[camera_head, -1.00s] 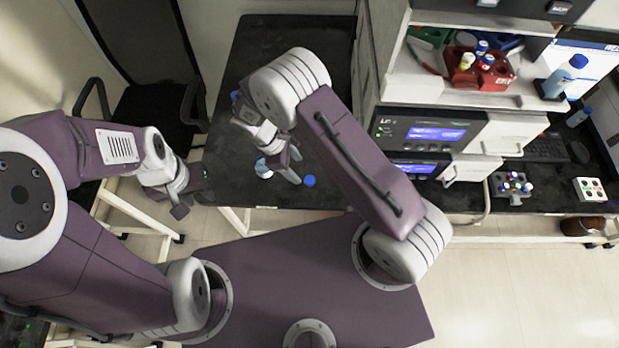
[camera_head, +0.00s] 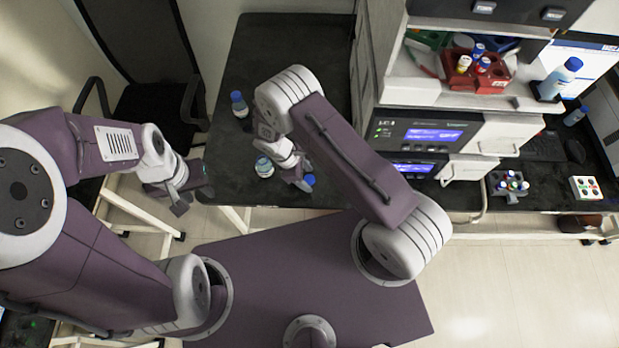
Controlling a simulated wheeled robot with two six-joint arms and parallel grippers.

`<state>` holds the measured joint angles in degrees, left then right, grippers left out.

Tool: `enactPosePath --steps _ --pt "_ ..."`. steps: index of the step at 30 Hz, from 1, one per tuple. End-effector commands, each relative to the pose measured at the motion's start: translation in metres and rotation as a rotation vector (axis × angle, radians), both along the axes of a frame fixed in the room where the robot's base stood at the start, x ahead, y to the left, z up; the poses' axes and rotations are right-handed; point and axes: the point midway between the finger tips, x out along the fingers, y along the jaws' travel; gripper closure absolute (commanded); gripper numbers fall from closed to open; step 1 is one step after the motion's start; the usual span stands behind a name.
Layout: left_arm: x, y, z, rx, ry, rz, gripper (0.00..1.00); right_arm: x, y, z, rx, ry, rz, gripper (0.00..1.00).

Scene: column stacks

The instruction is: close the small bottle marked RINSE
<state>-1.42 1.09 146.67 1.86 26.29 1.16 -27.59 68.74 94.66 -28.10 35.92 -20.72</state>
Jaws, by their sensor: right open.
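A small bottle (camera_head: 264,167) stands near the front edge of the dark table. Its top looks pale, with no blue cap on it, and its label is too small to read. A blue cap (camera_head: 308,180) lies on the table to its right, partly hidden by my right gripper. My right gripper (camera_head: 301,183) is open, pointing down beside the cap, to the right of the bottle. Whether its fingers touch the cap cannot be told. My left gripper (camera_head: 192,195) is left of the table's front corner, apart from the bottle; its finger opening is unclear.
Another bottle with a blue cap (camera_head: 239,104) stands farther back on the dark table (camera_head: 285,40). The back of the table is clear. Instruments and a shelf with a red rack (camera_head: 488,82) stand to the right. A black chair (camera_head: 150,115) is at the left.

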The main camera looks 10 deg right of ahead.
Motion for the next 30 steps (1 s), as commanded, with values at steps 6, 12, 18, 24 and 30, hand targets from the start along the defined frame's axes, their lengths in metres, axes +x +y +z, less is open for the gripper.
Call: enactPosePath --steps 6,12,18,24,30 --pt "0.0 0.0 0.0 0.0 0.0 0.0 0.64 0.0 0.0 0.0 0.001 -0.001 0.0 0.41" --pt "0.0 0.0 0.0 0.0 0.0 0.0 0.64 0.0 0.0 0.0 0.0 -0.001 0.0 0.74" --pt "0.0 0.0 0.0 0.0 0.0 0.0 0.64 0.0 0.0 0.0 0.0 -0.001 0.0 1.0" --pt "0.0 0.0 -0.001 0.0 0.0 0.0 0.64 0.001 0.0 0.002 0.0 -0.001 -0.001 1.0" --pt "0.0 0.0 -0.004 0.0 0.0 0.0 0.64 0.001 0.001 0.022 0.001 -0.004 0.0 1.0"
